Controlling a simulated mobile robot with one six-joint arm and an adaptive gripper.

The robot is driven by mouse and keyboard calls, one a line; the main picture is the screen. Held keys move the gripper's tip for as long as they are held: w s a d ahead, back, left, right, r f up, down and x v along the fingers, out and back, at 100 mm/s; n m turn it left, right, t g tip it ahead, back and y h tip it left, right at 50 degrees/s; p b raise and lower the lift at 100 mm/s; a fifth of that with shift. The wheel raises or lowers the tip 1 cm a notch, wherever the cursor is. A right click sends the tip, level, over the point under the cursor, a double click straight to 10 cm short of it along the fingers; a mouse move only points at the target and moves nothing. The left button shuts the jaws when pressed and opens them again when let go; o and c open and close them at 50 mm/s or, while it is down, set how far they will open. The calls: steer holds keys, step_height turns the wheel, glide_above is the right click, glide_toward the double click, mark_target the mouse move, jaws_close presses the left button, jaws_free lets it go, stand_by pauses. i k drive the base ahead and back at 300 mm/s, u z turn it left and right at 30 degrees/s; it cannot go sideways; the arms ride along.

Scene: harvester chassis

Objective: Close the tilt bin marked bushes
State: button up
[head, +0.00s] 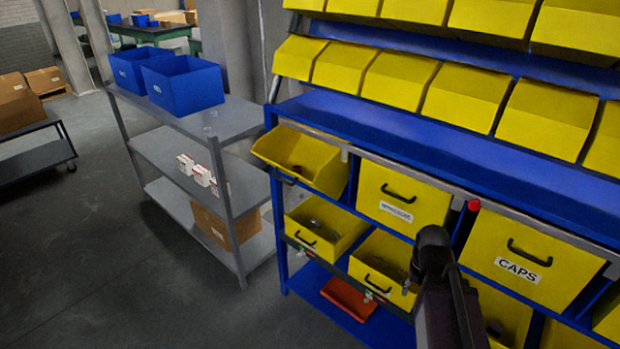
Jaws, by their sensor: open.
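Further right, the bin marked CAPS (531,260) is also shut. My gripper (430,255) is dark, in front of the rack at lower centre right. It is open, with no object visible in it, and apart from the tipped bin.
Open yellow bins (325,228) with handles stand below the tilt bins. An orange tray (348,298) lies on the bottom shelf. A grey shelf unit (188,155) with blue boxes (183,86) stands close to the rack's left. The floor (95,240) at left is clear.

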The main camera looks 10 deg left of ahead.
mark_target(283, 147)
steer(key=z, duration=0.5)
steer(key=k, duration=1.1)
steer(key=u, duration=0.9)
steer(key=i, duration=0.95)
steer(key=u, duration=0.05)
